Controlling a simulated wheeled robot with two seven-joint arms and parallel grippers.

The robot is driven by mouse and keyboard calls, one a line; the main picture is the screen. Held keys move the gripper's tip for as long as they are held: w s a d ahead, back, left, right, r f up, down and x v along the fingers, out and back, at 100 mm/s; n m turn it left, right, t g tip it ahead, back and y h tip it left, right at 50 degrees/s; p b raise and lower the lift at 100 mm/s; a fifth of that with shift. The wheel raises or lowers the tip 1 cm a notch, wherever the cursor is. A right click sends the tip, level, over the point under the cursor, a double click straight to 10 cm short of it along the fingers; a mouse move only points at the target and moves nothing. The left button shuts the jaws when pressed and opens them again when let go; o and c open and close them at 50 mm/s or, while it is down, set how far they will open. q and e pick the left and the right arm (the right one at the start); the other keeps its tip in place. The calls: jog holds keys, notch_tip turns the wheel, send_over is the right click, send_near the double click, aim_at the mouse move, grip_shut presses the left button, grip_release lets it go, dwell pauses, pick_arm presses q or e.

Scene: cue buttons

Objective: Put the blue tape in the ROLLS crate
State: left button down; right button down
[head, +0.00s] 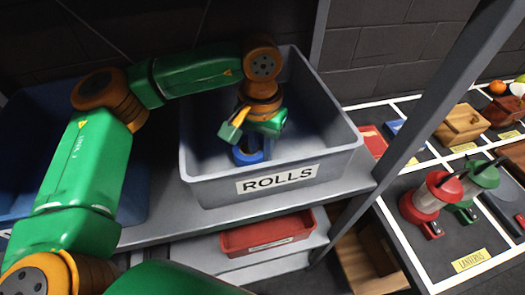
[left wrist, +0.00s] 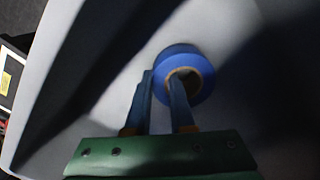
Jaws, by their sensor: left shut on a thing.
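The blue tape (head: 246,156) is inside the grey crate labelled ROLLS (head: 343,158), low down near the front wall. My left gripper (head: 250,143) reaches down into that crate and is shut on the tape. In the left wrist view, the two fingers (left wrist: 167,92) pinch one side of the blue tape (left wrist: 200,62), with one finger in its core and the other outside. The grey crate surface (left wrist: 115,60) lies behind it. I cannot tell whether the tape touches the crate's floor. My right gripper is not in view.
A blue crate (head: 135,205) stands left of the ROLLS crate on the same shelf. A red bin (head: 266,233) sits on the shelf below. A grey post (head: 425,105) rises at the right, before a display of lanterns (head: 432,193) and other items.

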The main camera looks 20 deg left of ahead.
aim_at(261, 150)
pick_arm(q)
jog(key=shift+w+a+f, duration=0.15)
jog(key=shift+w+f, duration=0.05)
jog(key=shift+f, duration=0.1)
jog(key=c, duration=0.8)
grip_release()
jog(key=shift+w, duration=0.2)
jog(key=shift+s+r, duration=0.1)
jog(key=shift+s, duration=0.05)
jog(key=shift+r, duration=0.2)
notch_tip(261, 150, up, 7)
jog(key=shift+r+b, duration=0.2)
jog(key=shift+b, duration=0.3)
